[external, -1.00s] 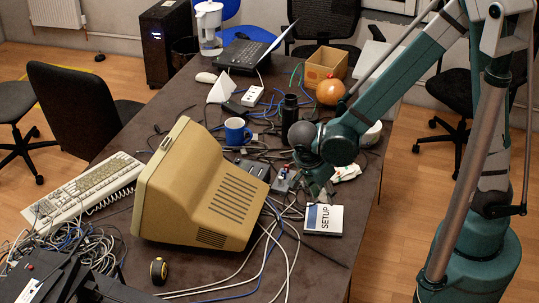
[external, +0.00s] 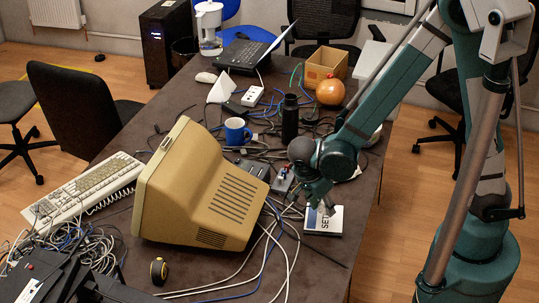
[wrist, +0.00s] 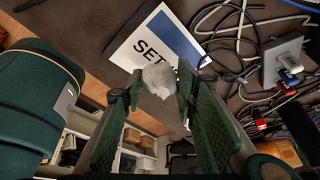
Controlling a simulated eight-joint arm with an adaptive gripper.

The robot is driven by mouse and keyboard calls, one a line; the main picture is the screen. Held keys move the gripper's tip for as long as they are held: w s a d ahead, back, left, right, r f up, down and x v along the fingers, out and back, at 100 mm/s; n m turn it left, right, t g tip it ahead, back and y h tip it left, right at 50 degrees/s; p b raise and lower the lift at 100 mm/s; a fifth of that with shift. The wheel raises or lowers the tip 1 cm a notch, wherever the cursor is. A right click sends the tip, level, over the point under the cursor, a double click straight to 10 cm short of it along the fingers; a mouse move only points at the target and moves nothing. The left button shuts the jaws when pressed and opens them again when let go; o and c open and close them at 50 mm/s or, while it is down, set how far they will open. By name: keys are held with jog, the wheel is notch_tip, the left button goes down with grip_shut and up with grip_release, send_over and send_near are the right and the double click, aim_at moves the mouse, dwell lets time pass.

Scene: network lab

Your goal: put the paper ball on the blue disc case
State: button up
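The disc case (external: 322,229), white and blue with "SETUP" lettering, lies flat near the table's right edge. It also shows in the wrist view (wrist: 181,44), partly covered by the ball and fingers. The white crumpled paper ball (wrist: 158,79) is between my fingertips, touching both. My gripper (external: 322,207) is shut on it and held above the case in the external view. The ball is not clearly distinguishable in the external view. The height of the ball above the case is hard to tell.
Loose cables (external: 285,235) run left of the case. A beige monitor (external: 205,190) stands further left. The table's right edge is close to the case.

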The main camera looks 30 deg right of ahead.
jog(key=shift+f+b, duration=0.3)
jog(key=shift+f, duration=1)
jog(key=shift+f, duration=0.15)
jog(key=o, duration=0.6)
jog(key=shift+r, duration=0.2)
jog(key=p+v, duration=0.2)
jog(key=v, duration=1)
jog(key=shift+s+p, duration=0.1)
jog(key=shift+p, duration=0.25)
